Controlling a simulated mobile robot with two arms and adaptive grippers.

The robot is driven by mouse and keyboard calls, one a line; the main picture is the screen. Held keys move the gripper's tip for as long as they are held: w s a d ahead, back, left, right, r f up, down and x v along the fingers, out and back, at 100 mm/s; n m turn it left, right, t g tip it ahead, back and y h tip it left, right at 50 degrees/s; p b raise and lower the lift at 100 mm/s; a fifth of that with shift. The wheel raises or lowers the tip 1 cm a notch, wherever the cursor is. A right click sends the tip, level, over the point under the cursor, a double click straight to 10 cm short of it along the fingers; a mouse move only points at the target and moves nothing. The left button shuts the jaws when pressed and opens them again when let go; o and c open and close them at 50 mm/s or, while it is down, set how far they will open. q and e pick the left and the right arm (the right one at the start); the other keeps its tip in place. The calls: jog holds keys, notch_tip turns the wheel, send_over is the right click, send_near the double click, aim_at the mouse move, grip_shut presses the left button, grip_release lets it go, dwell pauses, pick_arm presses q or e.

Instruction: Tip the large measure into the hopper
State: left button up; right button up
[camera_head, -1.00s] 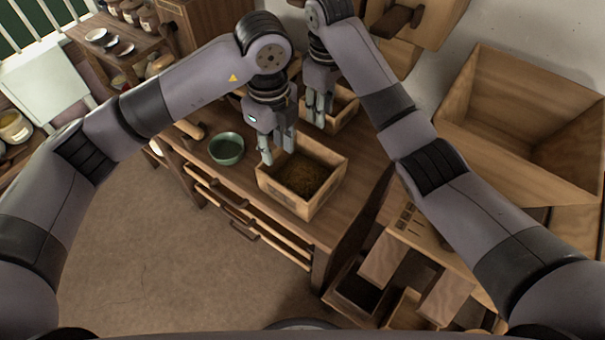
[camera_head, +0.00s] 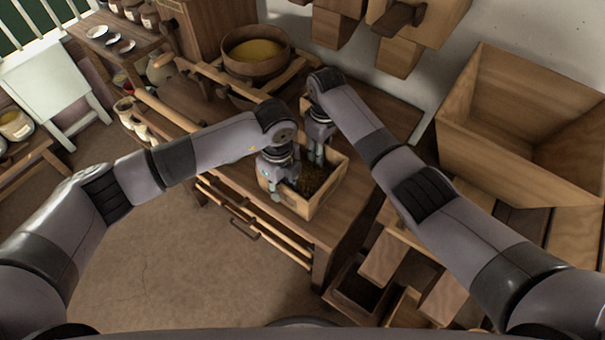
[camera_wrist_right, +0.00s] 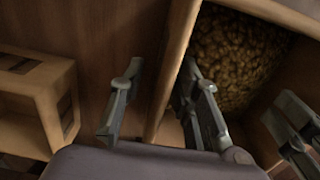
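The large measure is an open wooden box (camera_head: 327,197) of brown grain on the wooden bench. My left gripper (camera_head: 283,186) is low at its left wall, fingers apart, one outside and one inside. My right gripper (camera_head: 316,158) is at its far wall. In the right wrist view, the right fingers (camera_wrist_right: 160,100) stand apart on either side of a box wall (camera_wrist_right: 173,70), with a gap; the grain (camera_wrist_right: 235,55) lies beyond. A large open wooden bin (camera_head: 480,130) stands at the right; I cannot tell whether it is the hopper.
A round wooden tub (camera_head: 255,50) with yellow meal stands behind my arms. A smaller wooden box (camera_wrist_right: 60,95) is beside the measure, mostly hidden in the head view. Wooden boxes hang on the wall (camera_head: 420,22). Drawers and blocks (camera_head: 385,258) lie lower right; floor (camera_head: 160,270) is clear lower left.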

pick_arm(q)
jog(key=shift+f, duration=0.65)
pick_arm(e)
jog(key=shift+f, duration=0.65)
pick_arm(q)
jog(key=shift+c, duration=0.2)
pick_arm(e)
jog(key=shift+c, duration=0.2)
pick_arm(q)
grip_shut()
pick_arm(e)
grip_shut()
